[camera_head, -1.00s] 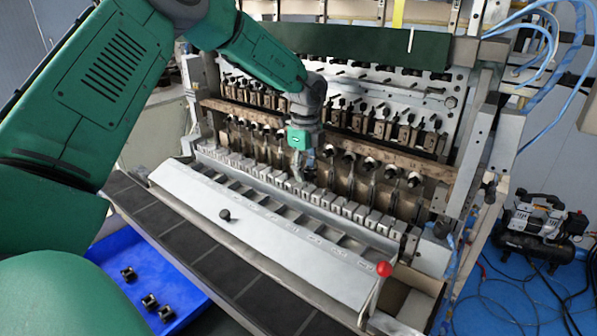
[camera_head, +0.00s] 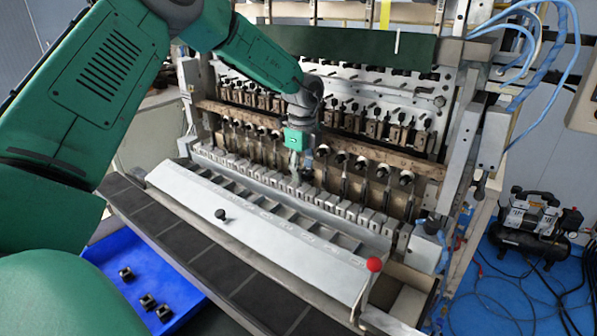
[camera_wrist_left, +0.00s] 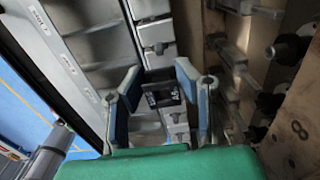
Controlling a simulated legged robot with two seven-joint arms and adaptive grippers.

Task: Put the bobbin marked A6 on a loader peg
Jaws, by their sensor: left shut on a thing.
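My left gripper (camera_head: 297,162) reaches into the winder, just above the row of grey metal blocks in front of the wooden rail. In the left wrist view its two blue-grey fingers (camera_wrist_left: 159,88) are shut on a small black bobbin (camera_wrist_left: 161,97). The bobbin's white marking is too small to read surely. It is held off the blocks, with no peg through it that I can see. A row of grey blocks with small black-tipped pegs (camera_wrist_left: 161,48) lies behind the bobbin in that view. My right gripper is not in view.
A blue bin (camera_head: 103,262) at the lower left holds black bobbins (camera_head: 147,302). A sloped grey cover with a black knob (camera_head: 221,214) and a red ball lever (camera_head: 374,264) lies in front. Dark spindles (camera_wrist_left: 287,49) project close to the gripper's right. An air compressor (camera_head: 533,218) stands right.

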